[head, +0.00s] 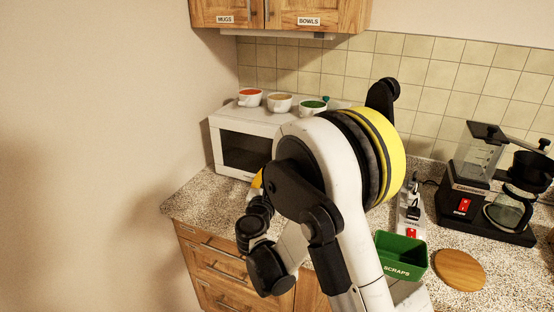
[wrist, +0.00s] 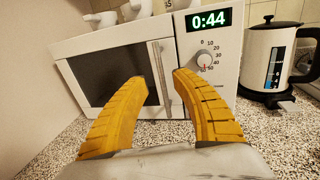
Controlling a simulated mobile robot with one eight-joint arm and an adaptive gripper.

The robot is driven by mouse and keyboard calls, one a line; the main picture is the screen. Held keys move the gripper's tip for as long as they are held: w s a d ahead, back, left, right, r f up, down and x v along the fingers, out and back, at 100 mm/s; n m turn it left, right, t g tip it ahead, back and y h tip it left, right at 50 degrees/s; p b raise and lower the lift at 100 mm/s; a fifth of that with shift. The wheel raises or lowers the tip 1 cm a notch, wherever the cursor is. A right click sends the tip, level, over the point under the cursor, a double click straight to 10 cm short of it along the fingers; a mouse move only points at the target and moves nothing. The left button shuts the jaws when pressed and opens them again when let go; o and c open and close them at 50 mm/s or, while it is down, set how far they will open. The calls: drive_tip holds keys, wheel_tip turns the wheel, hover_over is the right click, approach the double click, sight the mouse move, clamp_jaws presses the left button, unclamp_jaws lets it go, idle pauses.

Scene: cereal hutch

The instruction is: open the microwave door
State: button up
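The white microwave (head: 228,128) stands on the counter against the tiled wall, and its front fills much of the wrist view (wrist: 185,45). Its dark-windowed door (wrist: 110,76) looks closed. The upright silver handle (wrist: 155,62) is at the door's right edge. My gripper (wrist: 160,77) is open, with two yellow ribbed fingers pointing at the microwave front. In the wrist view the handle shows between the fingertips; I cannot tell whether they reach around it. No contact is visible. In the head view my arm hides most of the gripper and the microwave's right part.
Mugs (head: 281,103) stand on top of the microwave. A kettle (wrist: 266,55) is right of it. A green scraps bin (head: 401,257), a round wooden board (head: 459,270) and a coffee maker (head: 505,190) are farther right. Bare counter (head: 195,196) lies in front of the microwave.

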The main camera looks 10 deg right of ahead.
drive_tip(key=b+x, duration=0.1)
drive_tip(key=x, duration=0.7)
clamp_jaws()
